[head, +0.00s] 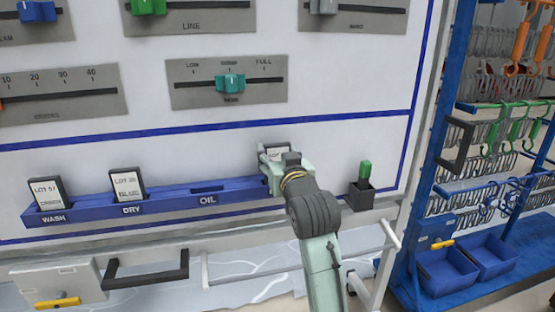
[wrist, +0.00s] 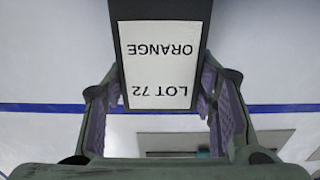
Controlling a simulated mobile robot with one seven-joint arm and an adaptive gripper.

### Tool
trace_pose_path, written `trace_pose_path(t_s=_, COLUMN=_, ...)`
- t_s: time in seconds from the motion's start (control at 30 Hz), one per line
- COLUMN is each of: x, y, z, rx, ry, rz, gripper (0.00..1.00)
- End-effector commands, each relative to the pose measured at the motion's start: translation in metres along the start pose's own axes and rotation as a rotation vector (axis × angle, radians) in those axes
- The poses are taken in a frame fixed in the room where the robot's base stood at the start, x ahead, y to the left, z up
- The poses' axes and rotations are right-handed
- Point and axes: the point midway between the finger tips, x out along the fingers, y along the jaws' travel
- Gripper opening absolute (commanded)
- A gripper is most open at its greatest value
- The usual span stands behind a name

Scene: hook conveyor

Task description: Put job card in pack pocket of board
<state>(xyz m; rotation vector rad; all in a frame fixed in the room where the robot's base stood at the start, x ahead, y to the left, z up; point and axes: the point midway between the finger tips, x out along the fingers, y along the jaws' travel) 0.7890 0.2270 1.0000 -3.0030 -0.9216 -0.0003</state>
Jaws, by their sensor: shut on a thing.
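My gripper (head: 274,168) is shut on a dark-framed job card (head: 275,153) with a white face. In the wrist view the card (wrist: 160,68) reads "LOT 72 ORANGE", upside down, between the purple pads of my gripper (wrist: 160,100). The white board (head: 345,150) carries a blue pocket rail (head: 170,203) labelled WASH, DRY and OIL. The card is at the rail's right end, right of OIL. My gripper and arm hide that end and any label there. I cannot tell whether the card's lower edge is inside a pocket.
Cards stand in the WASH (head: 46,194) and DRY (head: 127,185) pockets; the OIL slot (head: 207,189) looks empty. A black holder (head: 361,195) with a green marker is right of my gripper. Grey slider panels (head: 228,83) are above. A blue hook rack (head: 440,190) stands at right.

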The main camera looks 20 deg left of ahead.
Motion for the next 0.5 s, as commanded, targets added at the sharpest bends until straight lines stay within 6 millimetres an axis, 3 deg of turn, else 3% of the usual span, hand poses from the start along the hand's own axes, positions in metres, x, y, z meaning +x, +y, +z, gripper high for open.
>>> trace_pose_path(t_s=0.13, x=-0.001, y=0.001, z=0.016, rx=0.001, ry=-0.001, rz=0.002, gripper=0.24)
trace_pose_path(t_s=0.5, x=-0.001, y=0.000, z=0.021, rx=0.000, ry=0.001, rz=0.001, gripper=0.24)
